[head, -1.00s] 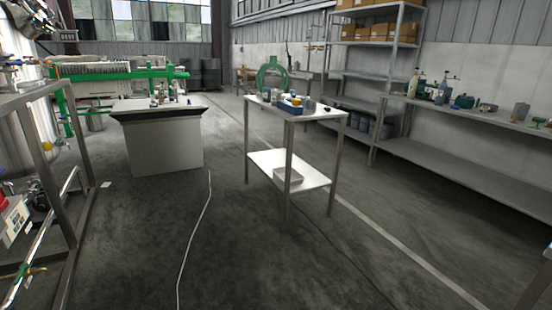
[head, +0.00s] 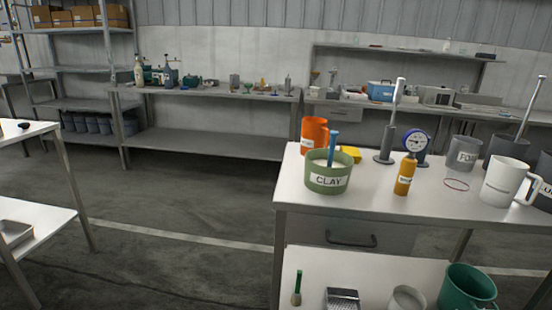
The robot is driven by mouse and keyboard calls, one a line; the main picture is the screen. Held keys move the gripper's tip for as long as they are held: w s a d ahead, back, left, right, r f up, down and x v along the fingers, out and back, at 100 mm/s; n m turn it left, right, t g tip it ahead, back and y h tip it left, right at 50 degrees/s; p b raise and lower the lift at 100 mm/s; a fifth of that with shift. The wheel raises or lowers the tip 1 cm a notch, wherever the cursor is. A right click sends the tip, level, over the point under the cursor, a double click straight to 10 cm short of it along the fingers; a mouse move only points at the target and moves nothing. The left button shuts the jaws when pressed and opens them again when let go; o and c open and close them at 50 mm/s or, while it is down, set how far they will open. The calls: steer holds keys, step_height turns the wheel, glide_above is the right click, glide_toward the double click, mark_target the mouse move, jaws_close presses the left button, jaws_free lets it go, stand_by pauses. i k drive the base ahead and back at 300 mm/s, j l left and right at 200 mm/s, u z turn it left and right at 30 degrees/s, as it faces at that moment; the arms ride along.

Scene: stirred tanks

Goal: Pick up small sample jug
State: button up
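Two handled jugs stand upright on the white table at the right. One is an orange jug (head: 311,133) at the table's back left, partly behind a green pot marked CLAY (head: 327,179). The other is a larger white jug (head: 501,184) with a label, near the right edge of the view, its handle to the right. I cannot tell from the labels which one is the small sample jug; the orange one looks smaller. My gripper is not in view.
The white table (head: 430,212) also holds an orange bottle (head: 404,177), a dial gauge (head: 416,141), a grey FOAM-like labelled pot (head: 464,153) and a yellow block (head: 350,154). A lower shelf holds a green bucket (head: 467,288). Open floor (head: 185,215) lies to the left.

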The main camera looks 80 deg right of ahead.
mark_target(458, 181)
steer(key=z, duration=3.4)
